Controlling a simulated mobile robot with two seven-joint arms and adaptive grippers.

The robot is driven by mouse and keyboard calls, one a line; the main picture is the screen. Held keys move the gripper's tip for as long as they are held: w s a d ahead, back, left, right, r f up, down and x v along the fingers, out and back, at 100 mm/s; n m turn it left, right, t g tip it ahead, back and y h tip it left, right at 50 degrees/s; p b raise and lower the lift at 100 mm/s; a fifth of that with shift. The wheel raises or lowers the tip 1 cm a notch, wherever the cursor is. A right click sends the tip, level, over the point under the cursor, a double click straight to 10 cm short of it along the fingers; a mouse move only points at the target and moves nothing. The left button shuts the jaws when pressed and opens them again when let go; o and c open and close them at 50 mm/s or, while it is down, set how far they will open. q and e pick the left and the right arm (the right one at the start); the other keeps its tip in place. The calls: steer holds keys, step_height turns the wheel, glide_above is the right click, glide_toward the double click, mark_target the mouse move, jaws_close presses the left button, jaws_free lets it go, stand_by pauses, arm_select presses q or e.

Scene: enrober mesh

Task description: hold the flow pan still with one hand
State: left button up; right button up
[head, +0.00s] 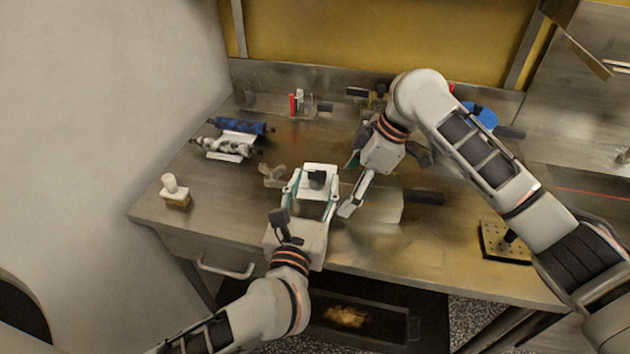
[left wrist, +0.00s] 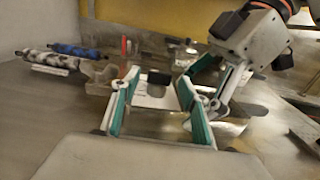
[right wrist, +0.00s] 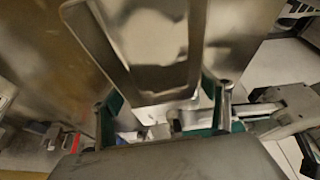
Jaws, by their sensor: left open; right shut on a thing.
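In the right wrist view the pan (right wrist: 150,95) fills the space between the teal-padded fingers (right wrist: 166,105). My left gripper (head: 313,188) is open just left of the pan. A white piece with a black block (left wrist: 158,86) shows between its fingers in the left wrist view; I cannot tell whether they touch it.
A blue roller (head: 240,126) and a pale patterned roller rest at the back left. A wood-and-white brush (head: 176,192) stands at the left edge. An open bin (head: 365,318) is below the front edge.

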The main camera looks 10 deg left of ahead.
arm_select(q)
steer(key=shift+w, duration=0.45)
steer(key=c, duration=1.1)
steer(key=shift+d+n+y, duration=0.15)
steer(key=shift+n+y, duration=0.35)
steer(key=shift+y, duration=0.3)
steer(key=o, duration=1.1)
steer(key=shift+s, duration=0.1)
steer(key=s, duration=0.4)
steer(key=s+d, duration=0.1)
steer(key=s, duration=0.6)
steer(key=shift+s+d, duration=0.15)
steer(key=shift+s, duration=0.25)
